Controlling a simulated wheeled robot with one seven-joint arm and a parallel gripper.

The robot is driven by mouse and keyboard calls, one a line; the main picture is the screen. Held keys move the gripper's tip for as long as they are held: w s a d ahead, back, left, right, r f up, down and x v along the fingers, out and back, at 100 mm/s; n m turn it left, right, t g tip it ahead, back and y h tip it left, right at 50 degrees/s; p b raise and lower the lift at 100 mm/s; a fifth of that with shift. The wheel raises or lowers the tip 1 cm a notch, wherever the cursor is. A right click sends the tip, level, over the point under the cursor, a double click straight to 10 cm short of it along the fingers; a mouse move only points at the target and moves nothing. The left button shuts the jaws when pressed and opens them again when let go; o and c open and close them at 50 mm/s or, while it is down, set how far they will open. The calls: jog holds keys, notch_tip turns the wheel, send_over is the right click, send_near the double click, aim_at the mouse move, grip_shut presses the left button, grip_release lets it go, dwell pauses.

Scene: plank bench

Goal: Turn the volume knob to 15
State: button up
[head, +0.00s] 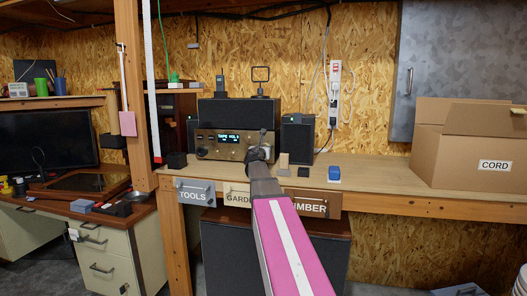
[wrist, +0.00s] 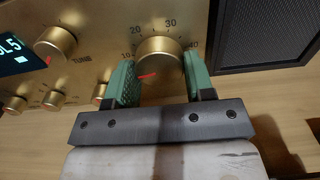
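The volume knob (wrist: 159,57) is a large gold dial on the gold front of the receiver (head: 217,148), ringed by numbers from 10 to 40. Its red mark points to the lower left, below the 10. The lit display (wrist: 12,55) ends in "OL 5" in the wrist view. My gripper (wrist: 161,80) has its two green fingers on either side of the volume knob, close to its edges. I cannot tell whether they touch it. In the head view my arm and gripper cover the receiver's right part and hide this knob.
A smaller tuning knob (wrist: 56,43) and several little knobs (wrist: 52,100) sit left of my fingers. A dark speaker (wrist: 268,33) stands close on the right.

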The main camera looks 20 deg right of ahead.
jog(key=shift+m, duration=0.4)
jog(key=m, duration=0.3)
jog(key=shift+m, duration=0.4)
jog(key=m, duration=0.4)
jog(key=shift+a, duration=0.1)
dwell(0.4)
jog(key=o, duration=0.9)
